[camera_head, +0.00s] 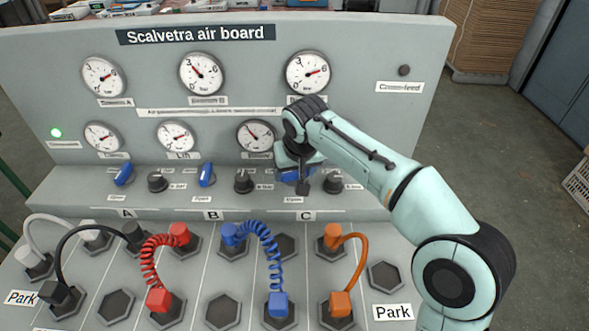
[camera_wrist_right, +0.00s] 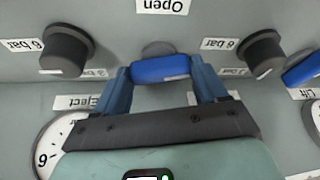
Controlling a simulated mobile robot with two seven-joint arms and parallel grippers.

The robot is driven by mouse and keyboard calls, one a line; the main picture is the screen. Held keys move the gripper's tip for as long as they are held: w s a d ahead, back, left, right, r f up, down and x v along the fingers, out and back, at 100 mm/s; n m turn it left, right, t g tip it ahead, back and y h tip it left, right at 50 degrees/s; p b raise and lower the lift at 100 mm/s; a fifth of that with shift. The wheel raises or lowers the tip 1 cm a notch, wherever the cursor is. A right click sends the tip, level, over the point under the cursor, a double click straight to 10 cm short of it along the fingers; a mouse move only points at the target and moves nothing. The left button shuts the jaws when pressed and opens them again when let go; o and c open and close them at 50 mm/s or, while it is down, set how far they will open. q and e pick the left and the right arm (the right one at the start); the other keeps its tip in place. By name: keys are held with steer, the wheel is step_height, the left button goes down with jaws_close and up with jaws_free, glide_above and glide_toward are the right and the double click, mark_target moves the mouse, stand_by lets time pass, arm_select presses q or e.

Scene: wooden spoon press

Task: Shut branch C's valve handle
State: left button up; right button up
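Branch C's blue valve handle (camera_wrist_right: 161,69) lies crosswise in the right wrist view, between the two blue fingers of my right gripper (camera_wrist_right: 161,75). A fingertip is close to each end of the handle; whether they press on it I cannot tell. The "Open" label (camera_wrist_right: 162,6) is at the top of this view, upside down. In the head view my right gripper (camera_head: 300,174) is at the panel above the "C" label (camera_head: 306,216) and hides most of the handle. My left gripper is out of view.
Blue handles of branches A (camera_head: 124,173) and B (camera_head: 207,174) stand tilted near upright. Dark knobs (camera_head: 244,181) (camera_head: 333,182) flank branch C's handle closely. Blue (camera_head: 270,250) and orange (camera_head: 361,262) hoses arch over the sockets below. A gauge (camera_head: 257,136) is just above.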

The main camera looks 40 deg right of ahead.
steer(key=c, duration=0.4)
steer(key=shift+r+m+g+p, duration=0.1)
steer(key=shift+m+g+p, duration=0.2)
steer(key=shift+m+p, duration=0.4)
steer(key=shift+a+m+h, duration=0.1)
steer(key=shift+m+h, duration=0.2)
steer(key=shift+m, duration=0.1)
steer(key=shift+m+p, duration=0.35)
steer(key=shift+m, duration=0.05)
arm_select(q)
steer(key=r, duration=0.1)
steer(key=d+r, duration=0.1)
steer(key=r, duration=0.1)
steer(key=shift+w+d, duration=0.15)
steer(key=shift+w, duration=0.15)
arm_select(e)
steer(key=o, duration=1.1)
